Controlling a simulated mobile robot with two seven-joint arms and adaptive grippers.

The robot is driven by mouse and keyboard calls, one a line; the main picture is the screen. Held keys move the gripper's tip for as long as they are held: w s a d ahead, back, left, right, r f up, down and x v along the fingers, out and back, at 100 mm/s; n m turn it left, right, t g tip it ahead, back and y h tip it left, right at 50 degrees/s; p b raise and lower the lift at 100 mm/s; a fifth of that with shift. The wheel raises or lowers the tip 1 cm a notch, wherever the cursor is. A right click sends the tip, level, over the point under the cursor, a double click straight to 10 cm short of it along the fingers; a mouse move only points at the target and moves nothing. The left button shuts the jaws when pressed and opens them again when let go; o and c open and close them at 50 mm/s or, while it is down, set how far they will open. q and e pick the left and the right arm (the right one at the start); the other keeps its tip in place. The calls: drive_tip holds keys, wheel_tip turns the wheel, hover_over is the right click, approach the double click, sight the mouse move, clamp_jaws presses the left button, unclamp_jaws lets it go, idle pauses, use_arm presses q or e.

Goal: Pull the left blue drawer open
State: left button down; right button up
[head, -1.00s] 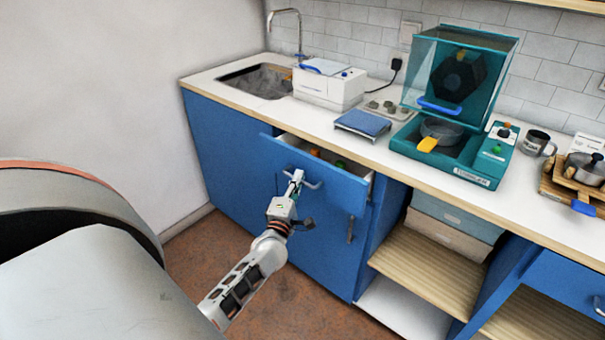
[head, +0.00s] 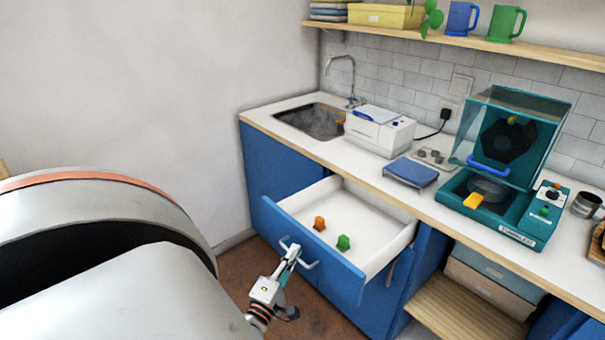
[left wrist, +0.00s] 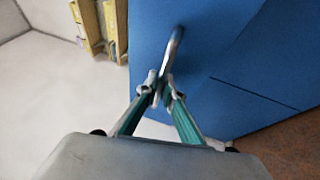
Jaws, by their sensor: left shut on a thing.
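The left blue drawer (head: 318,249) stands well out from the counter in the head view, its white inside open to view. An orange piece (head: 319,223) and a green piece (head: 343,242) lie on its floor. My left gripper (head: 290,251) is at the drawer front, shut on the silver bar handle (head: 308,265). The left wrist view shows the fingertips (left wrist: 161,88) closed around the handle (left wrist: 175,50), with the blue front behind it. My right gripper is not in view.
The white counter (head: 290,130) above holds a sink (head: 312,120), a white box appliance (head: 378,131), a blue scale (head: 411,172) and a teal machine (head: 500,190). Open shelves with boxes (head: 490,285) are to the right of the drawer. Brown floor (head: 235,265) shows below.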

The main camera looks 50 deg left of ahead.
use_arm(q)
drive_tip(key=shift+s, duration=0.3)
drive_tip(key=c, duration=2.4)
unclamp_jaws()
drive_tip(key=shift+c, duration=0.2)
drive_tip(key=shift+s, duration=0.1)
drive_tip(key=v, duration=1.2)
